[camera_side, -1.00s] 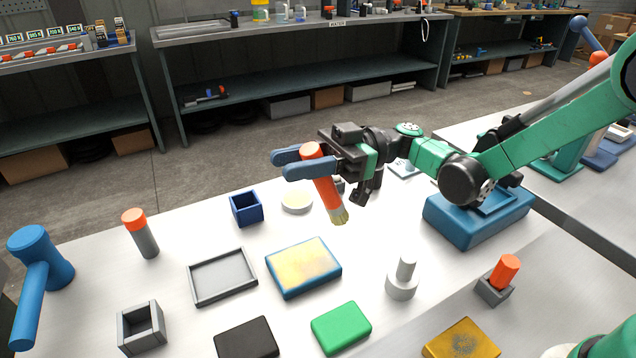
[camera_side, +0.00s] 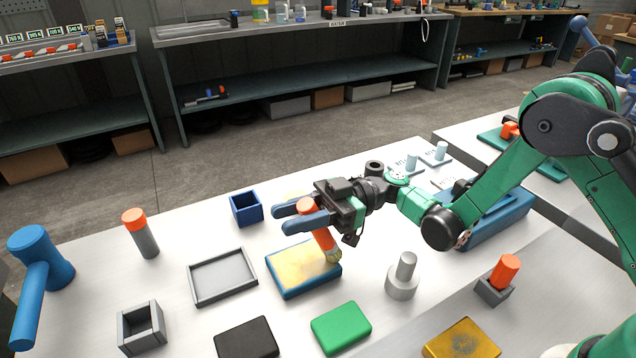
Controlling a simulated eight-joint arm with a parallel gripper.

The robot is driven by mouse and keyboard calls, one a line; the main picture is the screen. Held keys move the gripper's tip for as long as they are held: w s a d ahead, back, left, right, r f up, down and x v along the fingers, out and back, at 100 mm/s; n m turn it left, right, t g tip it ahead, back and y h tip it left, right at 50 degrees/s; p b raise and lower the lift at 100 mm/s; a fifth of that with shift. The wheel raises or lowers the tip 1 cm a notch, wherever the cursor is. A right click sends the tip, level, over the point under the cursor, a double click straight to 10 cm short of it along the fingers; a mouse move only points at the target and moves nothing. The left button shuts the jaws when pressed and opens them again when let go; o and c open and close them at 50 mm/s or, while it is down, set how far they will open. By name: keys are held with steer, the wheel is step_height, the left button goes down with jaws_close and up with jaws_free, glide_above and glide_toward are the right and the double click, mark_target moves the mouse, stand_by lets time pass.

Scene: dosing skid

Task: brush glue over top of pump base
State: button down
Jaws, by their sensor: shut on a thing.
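The pump base, a blue rectangular block (camera_side: 292,274), lies flat on the white table with patchy yellow glue over its top. My gripper (camera_side: 288,219) is shut on a brush (camera_side: 320,236) with an orange handle and tan bristles. The brush is tilted, bristles down, over the block's right part. The bristles appear to touch the top near its right edge, though the exact contact is hard to tell. The round glue dish behind is mostly hidden by my gripper.
A grey tray (camera_side: 193,287) lies left of the block and a green block (camera_side: 341,327) in front. A grey stepped peg (camera_side: 402,283) stands to the right. A blue open box (camera_side: 246,209) and an orange-capped cylinder (camera_side: 140,235) are behind left. A blue hammer-shaped thing (camera_side: 38,262) is far left.

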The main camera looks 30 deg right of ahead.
steer(key=shift+a, duration=3.15)
steer(key=shift+d+f, duration=0.1)
steer(key=shift+d, duration=3.3)
steer(key=shift+d+r, duration=0.1)
steer(key=shift+r, duration=3.95)
